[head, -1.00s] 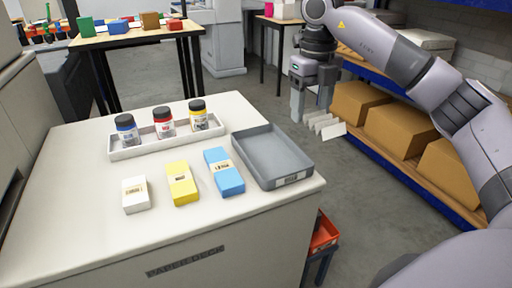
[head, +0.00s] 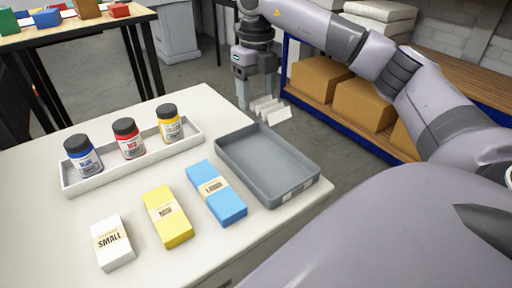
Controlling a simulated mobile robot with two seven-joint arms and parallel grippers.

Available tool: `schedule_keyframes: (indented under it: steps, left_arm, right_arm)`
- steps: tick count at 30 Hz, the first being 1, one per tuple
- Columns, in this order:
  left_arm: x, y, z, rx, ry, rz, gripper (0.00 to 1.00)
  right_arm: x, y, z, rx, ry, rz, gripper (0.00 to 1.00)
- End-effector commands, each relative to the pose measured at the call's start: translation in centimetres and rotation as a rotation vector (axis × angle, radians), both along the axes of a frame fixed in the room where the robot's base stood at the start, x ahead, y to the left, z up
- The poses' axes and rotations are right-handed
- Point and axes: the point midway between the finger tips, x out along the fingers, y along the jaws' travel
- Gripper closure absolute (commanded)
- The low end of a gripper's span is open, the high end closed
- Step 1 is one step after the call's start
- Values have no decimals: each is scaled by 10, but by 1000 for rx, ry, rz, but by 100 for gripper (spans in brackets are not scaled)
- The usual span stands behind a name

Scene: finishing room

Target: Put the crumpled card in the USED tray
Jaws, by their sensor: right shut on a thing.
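The crumpled card (head: 268,108) is a white, zigzag-folded piece. My right gripper (head: 257,100) is shut on it and holds it in the air, just beyond the far edge of the grey tray in the picture. The grey tray (head: 299,195) is shallow and empty and stands at the right corner of the table. Its front label is too small to read. My left gripper is not in view.
On the white table (head: 150,275) a white holder (head: 90,186) carries a blue jar (head: 84,157), a red jar (head: 128,140) and a yellow jar (head: 170,124). Packs marked small (head: 111,242), mid (head: 168,216) and large (head: 216,193) lie in front. Cardboard boxes (head: 360,103) sit on a shelf behind.

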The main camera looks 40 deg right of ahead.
Motion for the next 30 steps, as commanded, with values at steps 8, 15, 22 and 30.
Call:
schedule_keyframes:
  steps: [8, 15, 22, 30]
  left_arm:
    - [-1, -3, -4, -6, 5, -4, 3]
    - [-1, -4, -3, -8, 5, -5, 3]
    - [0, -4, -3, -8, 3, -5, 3]
    - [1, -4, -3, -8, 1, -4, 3]
  right_arm:
    - [-1, 0, -78, 0, 5, 0, 66]
    - [0, 0, -112, 0, 1, 0, 66]
    - [-1, 0, -140, 0, 3, -1, 66]
    - [0, 0, -157, 0, -1, -1, 66]
